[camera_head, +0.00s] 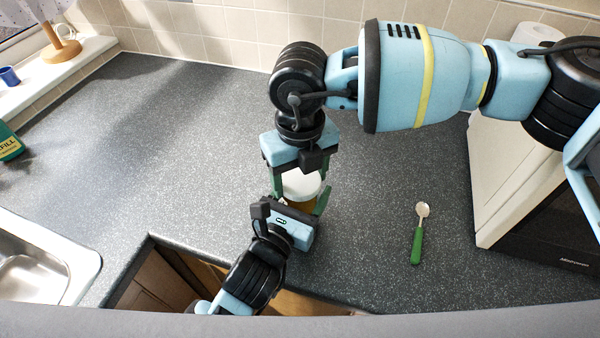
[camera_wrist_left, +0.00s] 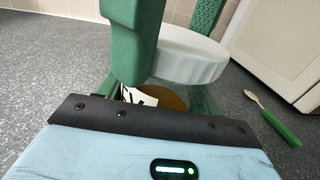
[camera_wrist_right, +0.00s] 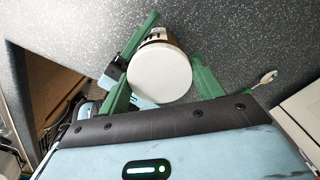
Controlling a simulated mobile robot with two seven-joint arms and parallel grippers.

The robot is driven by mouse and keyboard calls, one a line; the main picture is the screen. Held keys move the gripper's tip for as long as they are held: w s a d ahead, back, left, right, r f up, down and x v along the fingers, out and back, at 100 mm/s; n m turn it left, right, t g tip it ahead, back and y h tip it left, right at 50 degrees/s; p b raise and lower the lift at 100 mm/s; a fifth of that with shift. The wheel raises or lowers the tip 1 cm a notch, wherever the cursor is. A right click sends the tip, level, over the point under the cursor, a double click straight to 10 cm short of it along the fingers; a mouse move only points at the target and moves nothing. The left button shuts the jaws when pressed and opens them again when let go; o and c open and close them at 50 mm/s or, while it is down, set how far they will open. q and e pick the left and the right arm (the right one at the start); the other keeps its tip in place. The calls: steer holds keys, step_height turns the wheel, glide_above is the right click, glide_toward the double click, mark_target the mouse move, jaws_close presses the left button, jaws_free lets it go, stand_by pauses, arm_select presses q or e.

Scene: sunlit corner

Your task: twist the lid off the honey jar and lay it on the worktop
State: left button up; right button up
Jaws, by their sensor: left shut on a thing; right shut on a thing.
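The honey jar (camera_head: 308,202) is upright near the worktop's front edge, with amber contents and a partly visible label. Its wide white lid (camera_head: 301,185) is over the jar's mouth; it also shows in the left wrist view (camera_wrist_left: 180,58) and the right wrist view (camera_wrist_right: 160,76). I cannot tell whether the lid is loose. My left gripper (camera_head: 299,204) comes from the front and is shut on the jar body, largely hiding it. My right gripper (camera_head: 300,178) comes down from above and is shut on the lid, one green finger on each side.
The grey speckled worktop (camera_head: 190,130) is clear to the left and behind. A green-handled spoon (camera_head: 418,235) lies to the right, before a white microwave (camera_head: 510,180). A sink (camera_head: 40,262) is at the left front.

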steer(key=n, duration=0.3)
steer(key=shift+n, duration=0.4)
steer(key=shift+c, duration=0.2)
steer(key=n, duration=0.4)
steer(key=shift+n, duration=0.4)
steer(key=n, duration=0.4)
steer(key=shift+n, duration=0.3)
steer(key=n, duration=0.3)
steer(key=shift+r+n, duration=0.1)
steer(key=shift+n, duration=0.2)
steer(key=o, duration=1.1)
